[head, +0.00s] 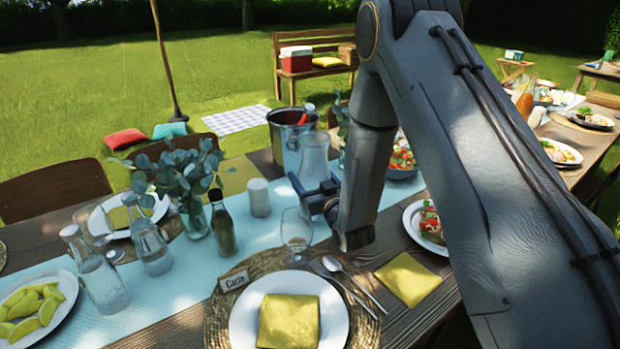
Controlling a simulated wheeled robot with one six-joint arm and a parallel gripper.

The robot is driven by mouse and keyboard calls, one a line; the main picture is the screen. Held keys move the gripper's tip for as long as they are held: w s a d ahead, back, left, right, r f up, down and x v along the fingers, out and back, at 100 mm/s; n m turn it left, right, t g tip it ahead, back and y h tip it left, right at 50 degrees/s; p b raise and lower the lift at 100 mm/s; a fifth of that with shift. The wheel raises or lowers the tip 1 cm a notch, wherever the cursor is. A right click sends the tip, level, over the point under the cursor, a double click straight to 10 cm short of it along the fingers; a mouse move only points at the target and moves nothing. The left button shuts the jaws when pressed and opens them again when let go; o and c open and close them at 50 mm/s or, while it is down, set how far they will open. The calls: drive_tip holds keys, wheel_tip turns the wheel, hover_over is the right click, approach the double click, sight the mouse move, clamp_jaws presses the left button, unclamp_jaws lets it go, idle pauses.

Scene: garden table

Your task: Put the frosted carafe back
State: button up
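The frosted carafe (314,158) is a pale, translucent vessel in the middle of the head view, in front of the metal bucket. It is upright. My gripper (317,191) reaches it from the right, with dark fingers around its lower part, and looks shut on it.
A wine glass (296,232), a grey cylinder (258,197), a dark bottle (222,228) and a leafy vase (193,216) stand close by. The metal bucket (286,140) is just behind. Clear bottles (104,284) stand at the left. A plate (243,322) lies in front.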

drive_tip(key=shift+f, duration=0.3)
drive_tip(key=shift+f, duration=0.15)
drive_tip(key=o, duration=1.5)
